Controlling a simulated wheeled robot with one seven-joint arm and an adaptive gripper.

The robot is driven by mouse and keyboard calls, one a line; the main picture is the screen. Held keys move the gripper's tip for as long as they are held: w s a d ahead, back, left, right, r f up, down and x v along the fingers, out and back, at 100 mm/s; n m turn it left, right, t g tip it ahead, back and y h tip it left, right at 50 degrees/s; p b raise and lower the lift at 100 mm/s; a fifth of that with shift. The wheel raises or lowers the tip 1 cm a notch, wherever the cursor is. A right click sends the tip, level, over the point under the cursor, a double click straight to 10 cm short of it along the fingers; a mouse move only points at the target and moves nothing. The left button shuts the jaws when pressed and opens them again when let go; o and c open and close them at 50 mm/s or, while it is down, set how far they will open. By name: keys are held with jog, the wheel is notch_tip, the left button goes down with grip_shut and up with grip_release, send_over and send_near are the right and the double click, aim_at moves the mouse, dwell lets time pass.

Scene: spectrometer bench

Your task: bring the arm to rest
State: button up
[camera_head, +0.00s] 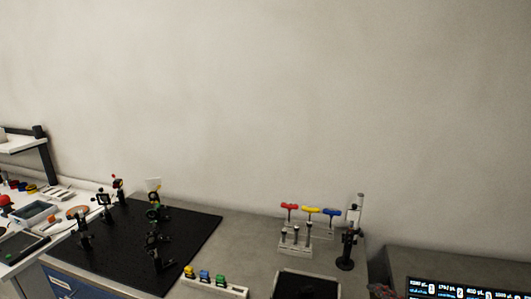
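My gripper and arm do not show in the head view. The view covers a grey bench (240,238) along a plain wall. I cannot tell how the arm is posed or whether the gripper holds anything.
A black breadboard (190,238) with several optical mounts lies at left. A rack (295,249) with red, yellow and blue handled tools stands right of centre, beside a black post stand (346,252). A display (462,289) shows at lower right. A white bench (52,238) is far left.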

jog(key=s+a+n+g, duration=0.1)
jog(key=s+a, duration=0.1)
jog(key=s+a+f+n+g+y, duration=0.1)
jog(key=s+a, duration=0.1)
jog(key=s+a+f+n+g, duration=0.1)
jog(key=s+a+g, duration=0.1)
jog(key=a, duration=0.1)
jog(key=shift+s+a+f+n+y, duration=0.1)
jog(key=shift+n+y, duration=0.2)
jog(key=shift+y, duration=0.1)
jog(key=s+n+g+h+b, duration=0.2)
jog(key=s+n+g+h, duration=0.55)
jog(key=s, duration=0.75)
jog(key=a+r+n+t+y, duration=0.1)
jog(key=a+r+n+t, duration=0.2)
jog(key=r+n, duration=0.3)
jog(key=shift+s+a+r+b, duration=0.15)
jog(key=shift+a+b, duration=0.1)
jog(key=shift+b, duration=0.2)
